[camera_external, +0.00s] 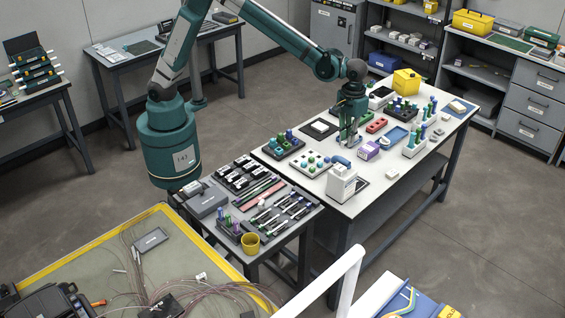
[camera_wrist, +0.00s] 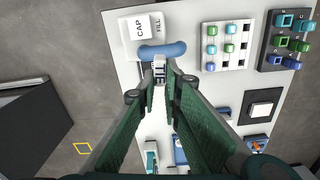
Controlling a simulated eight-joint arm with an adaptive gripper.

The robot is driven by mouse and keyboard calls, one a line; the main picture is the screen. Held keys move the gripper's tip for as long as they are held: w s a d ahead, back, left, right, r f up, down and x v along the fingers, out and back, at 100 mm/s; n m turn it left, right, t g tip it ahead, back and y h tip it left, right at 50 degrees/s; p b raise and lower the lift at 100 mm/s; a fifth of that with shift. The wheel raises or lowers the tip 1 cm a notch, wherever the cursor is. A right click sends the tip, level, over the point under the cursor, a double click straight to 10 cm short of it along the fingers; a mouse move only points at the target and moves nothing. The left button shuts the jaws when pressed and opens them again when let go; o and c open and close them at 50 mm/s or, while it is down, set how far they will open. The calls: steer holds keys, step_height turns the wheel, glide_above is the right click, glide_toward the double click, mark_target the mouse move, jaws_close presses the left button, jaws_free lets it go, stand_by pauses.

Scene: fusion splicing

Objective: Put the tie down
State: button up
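My gripper (camera_wrist: 161,72) points down over the white table, with its green fingers drawn together at the tips. In the camera_external view my gripper (camera_external: 348,140) is above the middle of that table. A small pale piece with dark bars (camera_wrist: 159,68) shows between the fingertips in the camera_wrist view; it looks like the tie, but its outline is too small to be sure. The fingers hide part of it. In the camera_external view I cannot make it out. I cannot tell whether it touches the table.
A white box marked CAP and FILL (camera_wrist: 140,28), with a curved blue part (camera_wrist: 163,50), lies just beyond the fingertips. A white rack with green and blue pegs (camera_wrist: 226,46) and a dark rack (camera_wrist: 290,40) stand to the right. A purple-and-white box (camera_external: 368,150) is near my gripper.

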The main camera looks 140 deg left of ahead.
steer(key=s+a+n, duration=0.3)
steer(key=a+n, duration=0.2)
steer(key=a, duration=0.5)
steer(key=s+a+n, duration=0.4)
steer(key=a, duration=0.6)
steer(key=n, duration=1)
glide_above(361, 131)
step_height(361, 131, down, 11)
steer(key=shift+f, duration=0.2)
steer(key=shift+a, duration=0.1)
steer(key=shift+f, duration=3.1)
steer(key=shift+f+b, duration=0.35)
steer(key=shift+f, duration=1.55)
steer(key=shift+f, duration=0.1)
